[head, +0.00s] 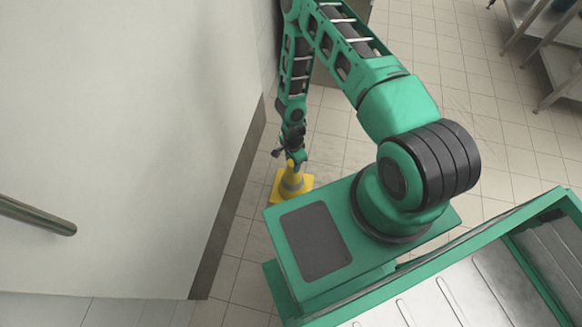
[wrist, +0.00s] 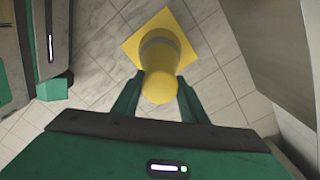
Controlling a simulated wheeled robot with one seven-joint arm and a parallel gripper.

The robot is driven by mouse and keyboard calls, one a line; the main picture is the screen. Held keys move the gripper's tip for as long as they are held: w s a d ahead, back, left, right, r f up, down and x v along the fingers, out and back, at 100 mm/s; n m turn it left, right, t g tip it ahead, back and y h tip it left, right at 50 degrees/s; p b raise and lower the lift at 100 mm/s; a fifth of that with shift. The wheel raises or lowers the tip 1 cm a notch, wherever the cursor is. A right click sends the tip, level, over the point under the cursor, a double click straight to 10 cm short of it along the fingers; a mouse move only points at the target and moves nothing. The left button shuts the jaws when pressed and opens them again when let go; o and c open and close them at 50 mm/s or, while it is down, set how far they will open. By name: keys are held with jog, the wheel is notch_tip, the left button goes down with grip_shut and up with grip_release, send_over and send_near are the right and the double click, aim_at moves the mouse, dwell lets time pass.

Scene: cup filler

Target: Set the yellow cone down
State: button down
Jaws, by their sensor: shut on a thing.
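The yellow cone (head: 291,184) has a grey band and a square yellow base. In the head view it is upright beyond my base, beside the wall. My gripper (head: 293,160) is at its top, pointing down. In the wrist view the cone (wrist: 160,65) is seen from above, with its tip between the two green fingers of my gripper (wrist: 157,95). The gripper is shut on the upper part of the cone. I cannot tell whether the base touches the floor or hangs a little above it.
A pale wall (head: 120,130) with a dark skirting strip stands close on the left of the cone, with a metal rail (head: 35,215) on it. The tiled floor (head: 480,110) is open to the right. Metal shelving (head: 545,45) stands at the far right.

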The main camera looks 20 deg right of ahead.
jog(key=shift+w+f, duration=0.35)
jog(key=shift+w, duration=0.1)
jog(key=shift+f, duration=1.95)
jog(key=c, duration=1.1)
grip_release()
notch_tip(320, 180, up, 12)
jog(key=shift+r, duration=0.1)
